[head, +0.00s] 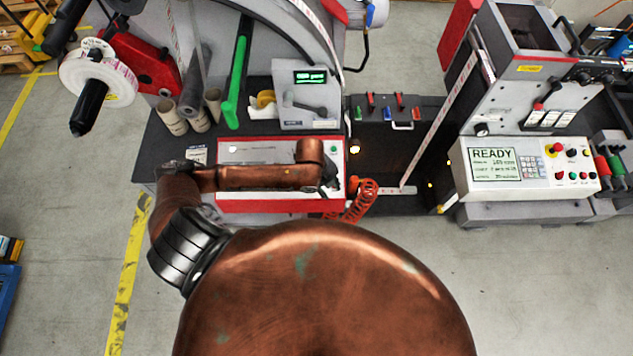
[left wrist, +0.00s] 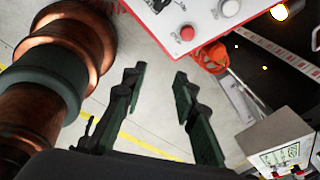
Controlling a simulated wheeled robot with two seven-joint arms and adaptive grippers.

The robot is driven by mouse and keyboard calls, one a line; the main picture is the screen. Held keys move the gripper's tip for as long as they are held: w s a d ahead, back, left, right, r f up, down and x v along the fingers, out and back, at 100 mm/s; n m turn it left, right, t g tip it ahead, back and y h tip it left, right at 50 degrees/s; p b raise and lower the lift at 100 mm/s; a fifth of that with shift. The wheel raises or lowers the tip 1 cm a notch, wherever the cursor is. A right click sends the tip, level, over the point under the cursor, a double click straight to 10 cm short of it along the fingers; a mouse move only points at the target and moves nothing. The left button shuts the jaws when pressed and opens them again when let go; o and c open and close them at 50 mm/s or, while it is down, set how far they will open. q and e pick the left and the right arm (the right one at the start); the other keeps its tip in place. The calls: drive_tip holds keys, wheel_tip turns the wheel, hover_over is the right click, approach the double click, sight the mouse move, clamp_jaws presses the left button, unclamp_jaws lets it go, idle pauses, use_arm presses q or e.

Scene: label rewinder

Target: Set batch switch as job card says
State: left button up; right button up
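A white control panel (head: 272,147) with a red rim lies at the front of the machine, partly hidden under my left arm. My left gripper (head: 329,176) is over the panel's right end. In the left wrist view, its fingers (left wrist: 160,75) are apart with only floor visible between them. My right gripper is out of view.
An orange coiled hose (head: 362,200) hangs right of the panel. A grey box with a lever and green display (head: 310,77) stands behind it. Cardboard cores (head: 172,117) stand at the left. A console reading READY (head: 493,160) is at the right.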

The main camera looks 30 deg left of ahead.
use_arm(q)
drive_tip(key=w+a+m+g+y, duration=0.1)
drive_tip(key=w+a+m+y, duration=0.15)
drive_tip(key=a, duration=0.55)
drive_tip(key=shift+m+h, duration=0.35)
drive_tip(key=shift+d+f+p, duration=0.2)
drive_tip(key=shift+d+f, duration=0.05)
drive_tip(key=shift+f, duration=1.55)
drive_tip(key=shift+d+f+p, duration=0.15)
drive_tip(key=shift+d+f, duration=0.05)
drive_tip(key=shift+f, duration=1.6)
drive_tip(key=shift+c, duration=0.7)
clamp_jaws()
